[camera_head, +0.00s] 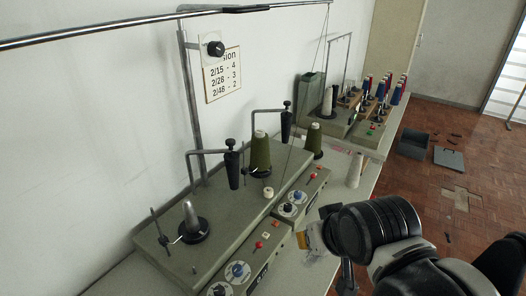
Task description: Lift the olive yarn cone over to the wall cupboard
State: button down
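Two olive yarn cones show in the head view. The nearer olive yarn cone (260,152) stands upright on a dark round base on the grey-green winding machine (172,218). The farther olive yarn cone (313,138) stands upright behind it to the right. My arm comes in from the lower right, and its dark end, my gripper (346,276), is only partly visible low in the picture. It is apart from both olive cones, and I cannot make out its fingers clearly. I see no wall cupboard in this view.
A bare grey spindle cone (190,219) stands on the near machine. Thin metal posts and thread guides rise around the cones. A pale cone (355,170) stands on the table to the right. Red and blue cones (385,88) stand farther back. A grey box (413,143) is on the brick floor.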

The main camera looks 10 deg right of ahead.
aim_at(260, 153)
jog(key=i+l+u, duration=0.35)
jog(key=l, duration=0.3)
jog(key=i+l+u, duration=0.15)
jog(key=l, duration=0.25)
jog(key=i+l+u, duration=0.2)
jog(key=l, duration=0.15)
jog(key=k, duration=0.1)
